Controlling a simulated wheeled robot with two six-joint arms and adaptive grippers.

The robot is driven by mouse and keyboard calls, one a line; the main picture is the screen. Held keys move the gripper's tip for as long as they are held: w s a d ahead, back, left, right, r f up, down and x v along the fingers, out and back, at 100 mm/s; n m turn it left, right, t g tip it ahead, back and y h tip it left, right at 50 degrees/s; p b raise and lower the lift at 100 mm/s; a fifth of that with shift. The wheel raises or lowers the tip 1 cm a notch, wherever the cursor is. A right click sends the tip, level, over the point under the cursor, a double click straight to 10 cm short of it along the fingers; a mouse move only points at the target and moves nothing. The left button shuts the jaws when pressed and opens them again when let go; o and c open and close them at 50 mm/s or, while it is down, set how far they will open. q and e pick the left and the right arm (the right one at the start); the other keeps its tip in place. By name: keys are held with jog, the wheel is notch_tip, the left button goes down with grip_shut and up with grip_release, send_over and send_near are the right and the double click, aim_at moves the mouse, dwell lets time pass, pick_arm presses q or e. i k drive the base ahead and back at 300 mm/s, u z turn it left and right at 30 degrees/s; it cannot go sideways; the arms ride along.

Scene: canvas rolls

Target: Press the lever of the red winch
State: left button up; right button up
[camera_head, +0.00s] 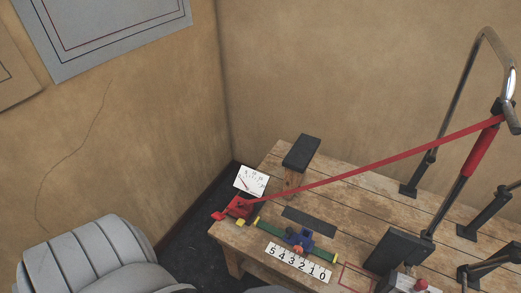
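The red winch (239,206) sits at the left front corner of the wooden table. A short red piece (219,216) sticks out at its left end and looks like the lever. A red strap (375,160) runs taut from the winch up to the right, to a metal frame (465,85). Neither of my grippers is in view. Only grey parts of my own arm show at the lower left and bottom edge. Nothing of mine touches the winch.
The wooden table (352,188) carries a dial card (250,181) behind the winch, a black-topped block (301,152), a blue clamp (301,238) on a green strap, and a number strip (298,262). Dark posts and a black box (398,250) crowd the right. Walls meet behind the table.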

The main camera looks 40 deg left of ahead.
aim_at(219, 217)
jog(key=z, duration=0.25)
jog(key=k, duration=0.45)
jog(key=u, duration=0.95)
jog(key=i, duration=0.7)
jog(key=u, duration=0.7)
